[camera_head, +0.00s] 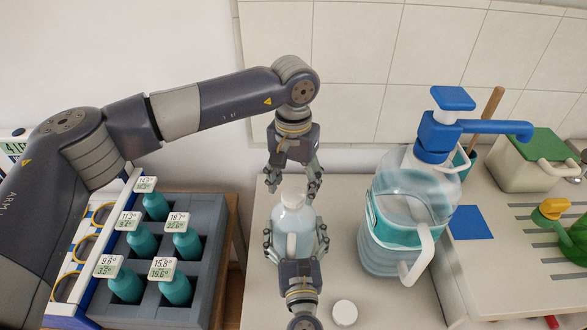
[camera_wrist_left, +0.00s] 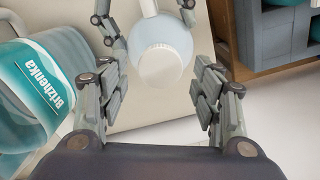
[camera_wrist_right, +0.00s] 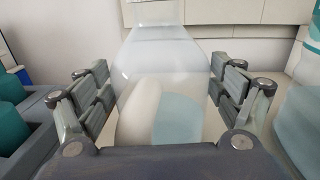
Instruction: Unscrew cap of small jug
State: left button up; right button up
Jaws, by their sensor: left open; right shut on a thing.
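The small jug (camera_head: 291,228), translucent pale blue with a white handle, stands upright on the light counter. Its white ribbed cap (camera_head: 293,195) sits on its neck; the left wrist view shows the cap (camera_wrist_left: 160,68) from above. My left gripper (camera_head: 292,187) points down from above, its open fingers apart on either side of the cap, with gaps to it. My right gripper (camera_head: 295,238) is shut on the jug's body from the front. In the right wrist view the jug (camera_wrist_right: 165,70) and its handle (camera_wrist_right: 137,112) fill the space between the fingers.
A large water bottle (camera_head: 385,245) with a blue pump (camera_head: 450,130) stands close on the right. A loose white cap (camera_head: 345,312) lies on the counter at the front. A grey crate (camera_head: 215,270) of teal bottles is on the left. A tiled wall (camera_head: 350,50) stands behind.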

aim_at(293, 196)
pick_arm(q)
jog(key=shift+f, duration=1.1)
